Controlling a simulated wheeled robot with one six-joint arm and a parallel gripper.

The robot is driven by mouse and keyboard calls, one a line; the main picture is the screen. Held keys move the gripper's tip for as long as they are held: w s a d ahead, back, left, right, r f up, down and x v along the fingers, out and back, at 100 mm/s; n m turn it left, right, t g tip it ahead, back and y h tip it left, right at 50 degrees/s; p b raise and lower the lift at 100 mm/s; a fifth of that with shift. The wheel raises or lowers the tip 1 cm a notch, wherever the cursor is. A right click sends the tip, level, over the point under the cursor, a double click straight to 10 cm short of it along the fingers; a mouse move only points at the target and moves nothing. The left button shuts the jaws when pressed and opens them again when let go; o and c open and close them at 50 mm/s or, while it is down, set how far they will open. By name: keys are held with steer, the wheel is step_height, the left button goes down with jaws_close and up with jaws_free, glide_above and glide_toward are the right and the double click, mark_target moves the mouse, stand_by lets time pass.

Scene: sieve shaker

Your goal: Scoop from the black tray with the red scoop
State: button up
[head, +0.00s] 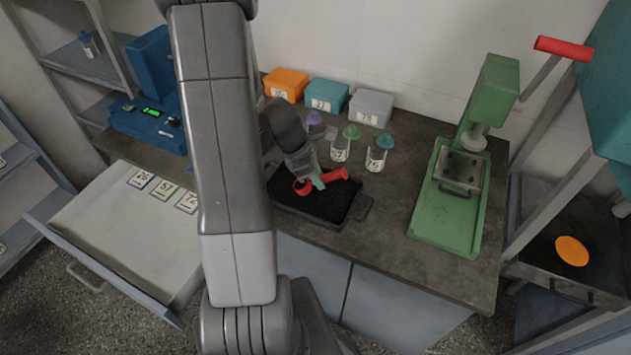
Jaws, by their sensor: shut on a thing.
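The black tray (345,218) lies on the dark counter, filled with dark granular material. The red scoop (335,175) is over the tray, its red handle pointing right and its round red bowl to the left, low at the material. I cannot tell whether the bowl touches the material. My gripper (318,181) is shut on the scoop between bowl and handle.
Orange, teal and grey boxes (371,107) line the wall. A green press (447,205) stands at right. An open drawer (110,225) with labelled cards is at left.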

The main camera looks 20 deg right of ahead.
steer(key=shift+b, duration=0.3)
steer(key=shift+s+d+r+p, duration=0.1)
steer(key=shift+r+p, duration=0.4)
steer(key=shift+p, duration=0.1)
steer(key=shift+d+p, duration=0.15)
steer(key=shift+p, duration=0.55)
steer(key=y+p, duration=0.1)
steer(key=p, duration=0.4)
steer(key=y+p, duration=0.1)
steer(key=p, duration=0.4)
steer(key=shift+s+d+r+t+y, duration=0.1)
steer(key=shift+s+d+t+y, duration=0.05)
steer(key=shift+d+t+y, duration=0.25)
steer(key=shift+d, duration=0.1)
steer(key=shift+s+d, duration=0.1)
steer(key=shift+y, duration=0.5)
